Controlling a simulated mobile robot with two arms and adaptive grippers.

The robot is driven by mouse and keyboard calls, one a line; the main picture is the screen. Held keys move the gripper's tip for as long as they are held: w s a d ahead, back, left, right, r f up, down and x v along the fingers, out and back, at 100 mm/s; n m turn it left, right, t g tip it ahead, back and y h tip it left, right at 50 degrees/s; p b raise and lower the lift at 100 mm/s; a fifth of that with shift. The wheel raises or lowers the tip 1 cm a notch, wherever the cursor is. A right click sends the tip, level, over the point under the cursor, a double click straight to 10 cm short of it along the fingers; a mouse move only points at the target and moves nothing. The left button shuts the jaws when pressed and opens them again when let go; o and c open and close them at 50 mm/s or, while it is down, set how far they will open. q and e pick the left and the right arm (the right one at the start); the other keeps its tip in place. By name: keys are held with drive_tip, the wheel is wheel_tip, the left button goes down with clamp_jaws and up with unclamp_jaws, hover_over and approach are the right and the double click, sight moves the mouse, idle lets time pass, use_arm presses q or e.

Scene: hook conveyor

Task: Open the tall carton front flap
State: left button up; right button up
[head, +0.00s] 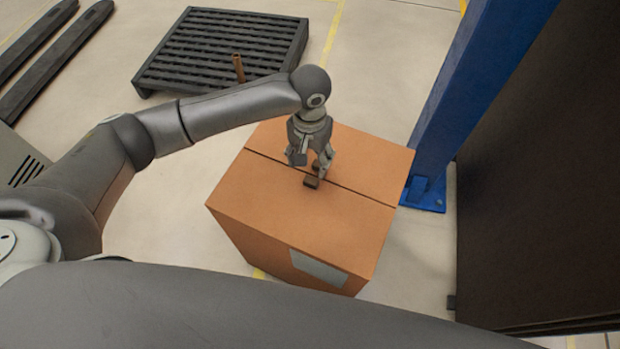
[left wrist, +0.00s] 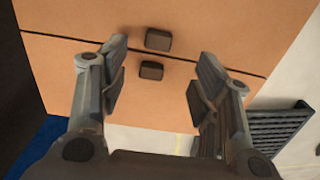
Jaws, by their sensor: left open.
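The tall carton (head: 240,232) stands on the floor with its top closed. A dark seam divides the top into a front flap (head: 270,190) and a back flap (head: 375,155). A small dark tab (head: 311,182) sits on the front flap, close to the seam. In the left wrist view this front tab (left wrist: 158,40) is near the top, and a back tab (left wrist: 151,71) lies across the seam. My left gripper (head: 309,168) is open and points down over the seam area. My right gripper is out of view.
A blue post (head: 460,105) stands close to the carton's right side, with a dark panel (head: 540,190) beyond it. A dark slatted pallet (head: 222,48) lies on the floor behind, at left. Floor left of the carton is clear.

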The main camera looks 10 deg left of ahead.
sight(310, 182)
use_arm(q)
wheel_tip(310, 182, down, 10)
drive_tip(key=shift+f+b, duration=0.1)
drive_tip(key=shift+b, duration=0.35)
clamp_jaws()
